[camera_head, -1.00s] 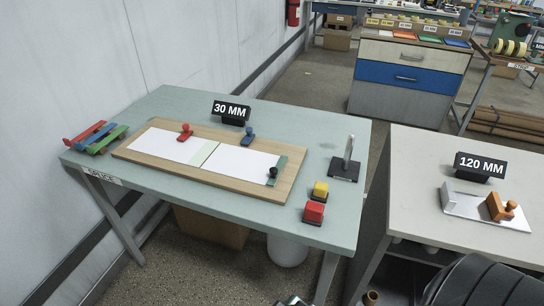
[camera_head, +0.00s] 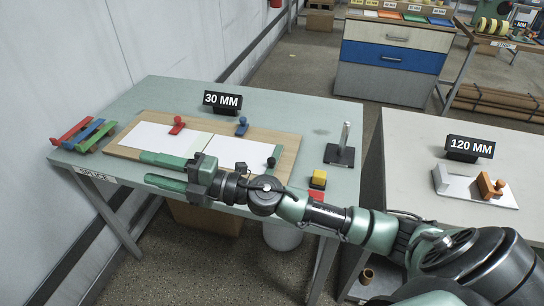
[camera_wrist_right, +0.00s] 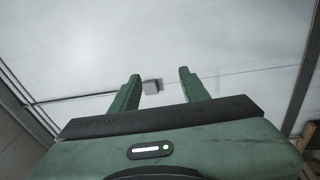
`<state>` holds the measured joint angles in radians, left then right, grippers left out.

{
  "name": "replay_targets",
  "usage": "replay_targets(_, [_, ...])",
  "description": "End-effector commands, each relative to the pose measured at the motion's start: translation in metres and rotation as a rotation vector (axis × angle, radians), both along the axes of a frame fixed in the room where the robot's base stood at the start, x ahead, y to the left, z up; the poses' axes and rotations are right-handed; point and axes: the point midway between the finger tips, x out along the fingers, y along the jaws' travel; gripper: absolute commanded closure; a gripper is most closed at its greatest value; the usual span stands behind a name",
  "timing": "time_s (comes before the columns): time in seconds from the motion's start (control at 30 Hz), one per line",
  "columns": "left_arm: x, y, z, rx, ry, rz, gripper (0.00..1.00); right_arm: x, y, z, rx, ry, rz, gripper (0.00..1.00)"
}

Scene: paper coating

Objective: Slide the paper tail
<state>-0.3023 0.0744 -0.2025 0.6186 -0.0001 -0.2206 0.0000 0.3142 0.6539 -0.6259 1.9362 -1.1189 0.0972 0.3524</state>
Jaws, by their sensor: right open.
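A wooden board (camera_head: 118,154) lies on the light green table. A left white paper sheet (camera_head: 152,134) and a right white paper sheet (camera_head: 236,151) lie on it, end to end. A red knobbed piece (camera_head: 177,125) is at the left sheet's back edge, and a blue one (camera_head: 242,126) is behind the right sheet. A dark knob (camera_head: 271,163) shows at the board's right end. My left gripper is out of view.
Red, blue and green bars (camera_head: 84,135) lie at the table's left end. A "30 MM" sign (camera_head: 222,102), a dark stand (camera_head: 340,153) and a yellow block (camera_head: 319,178) are on the table. A second table (camera_head: 410,150) at right holds a "120 MM" sign (camera_head: 469,148).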

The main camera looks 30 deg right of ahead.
Motion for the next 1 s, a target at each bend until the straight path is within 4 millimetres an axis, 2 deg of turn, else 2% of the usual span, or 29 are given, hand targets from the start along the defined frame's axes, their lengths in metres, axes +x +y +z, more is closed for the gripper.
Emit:
replay_targets(0.07, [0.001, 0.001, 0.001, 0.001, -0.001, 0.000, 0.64, -0.005, 0.007, -0.015, -0.273, -0.083, 0.151, 0.55])
replay_targets(0.13, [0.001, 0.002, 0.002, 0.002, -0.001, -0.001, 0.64, -0.006, -0.005, -0.042, -0.527, -0.105, 0.256, 0.55])
replay_targets(0.17, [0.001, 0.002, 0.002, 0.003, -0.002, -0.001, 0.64, -0.005, -0.017, -0.056, -0.640, -0.100, 0.289, 0.55])
replay_targets(0.2, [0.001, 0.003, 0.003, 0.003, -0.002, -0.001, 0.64, -0.001, -0.039, -0.073, -0.793, -0.083, 0.322, 0.55])
replay_targets(0.27, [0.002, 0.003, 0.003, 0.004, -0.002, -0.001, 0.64, 0.006, -0.084, -0.094, -1.015, -0.031, 0.346, 0.55])
replay_targets(0.3, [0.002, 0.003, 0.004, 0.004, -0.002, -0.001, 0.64, 0.012, -0.120, -0.104, -1.154, 0.017, 0.345, 0.55])
replay_targets(0.33, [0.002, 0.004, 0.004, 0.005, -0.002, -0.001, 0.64, 0.015, -0.147, -0.109, -1.249, 0.058, 0.338, 0.55])
replay_targets(0.4, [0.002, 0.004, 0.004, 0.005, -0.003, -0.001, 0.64, 0.021, -0.208, -0.112, -1.432, 0.158, 0.303, 0.55])
replay_targets(0.5, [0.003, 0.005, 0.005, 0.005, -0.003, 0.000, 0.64, 0.022, -0.271, -0.106, -1.597, 0.277, 0.250, 0.55])
replay_targets(0.53, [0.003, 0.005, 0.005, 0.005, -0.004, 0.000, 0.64, 0.021, -0.284, -0.104, -1.629, 0.304, 0.236, 0.55])
replay_targets(0.6, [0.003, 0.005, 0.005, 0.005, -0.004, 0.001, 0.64, 0.020, -0.305, -0.100, -1.679, 0.349, 0.212, 0.55])
replay_targets(0.7, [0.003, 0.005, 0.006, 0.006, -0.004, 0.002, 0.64, 0.020, -0.319, -0.101, -1.709, 0.380, 0.197, 0.55])
replay_targets(0.77, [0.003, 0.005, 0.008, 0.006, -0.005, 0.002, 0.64, 0.021, -0.319, -0.105, -1.711, 0.384, 0.199, 0.55])
replay_targets(1.0, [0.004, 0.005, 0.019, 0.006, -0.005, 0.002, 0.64, 0.035, -0.319, -0.140, -1.708, 0.382, 0.203, 0.55])
